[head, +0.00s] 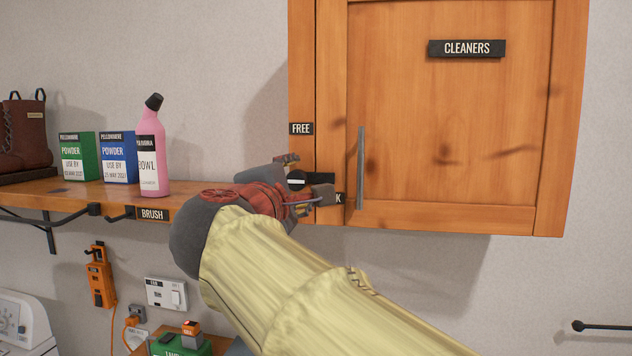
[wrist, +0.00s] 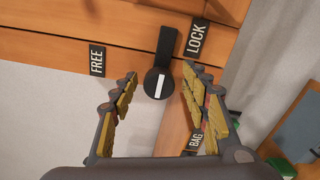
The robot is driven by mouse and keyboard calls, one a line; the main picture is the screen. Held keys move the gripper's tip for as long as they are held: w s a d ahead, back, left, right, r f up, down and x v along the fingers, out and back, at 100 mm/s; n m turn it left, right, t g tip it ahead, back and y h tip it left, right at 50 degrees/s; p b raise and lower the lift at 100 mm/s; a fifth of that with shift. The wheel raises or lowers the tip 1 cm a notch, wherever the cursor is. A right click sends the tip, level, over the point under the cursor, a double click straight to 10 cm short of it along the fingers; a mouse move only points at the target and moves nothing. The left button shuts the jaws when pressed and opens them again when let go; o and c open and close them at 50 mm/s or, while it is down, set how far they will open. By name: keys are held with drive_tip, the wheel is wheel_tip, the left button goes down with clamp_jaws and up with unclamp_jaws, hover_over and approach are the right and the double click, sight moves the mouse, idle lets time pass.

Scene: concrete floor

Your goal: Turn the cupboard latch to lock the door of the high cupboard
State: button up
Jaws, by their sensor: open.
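The high cupboard's wooden door (head: 450,130), labelled CLEANERS, looks closed. The latch is a black round knob (wrist: 158,84) with a white line and a black bar (wrist: 166,46). In the head view the latch (head: 319,178) points right, its bar reaching across the gap onto the door. The FREE label (head: 301,128) is above it. The LOCK label (wrist: 196,40) is below it, mostly hidden in the head view. My gripper (wrist: 160,76) is open, with one finger on each side of the knob; I cannot tell whether they touch it.
A grey vertical handle (head: 360,168) is on the door, right of my gripper. A shelf (head: 80,194) on the left bears a pink bottle (head: 150,155), a blue box (head: 117,158), a green box (head: 79,156) and a brown boot (head: 25,135). Wall below the cupboard is mostly bare.

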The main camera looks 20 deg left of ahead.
drive_tip(key=s, duration=1.1)
drive_tip(key=shift+s+d, duration=0.25)
drive_tip(key=shift+d, duration=0.05)
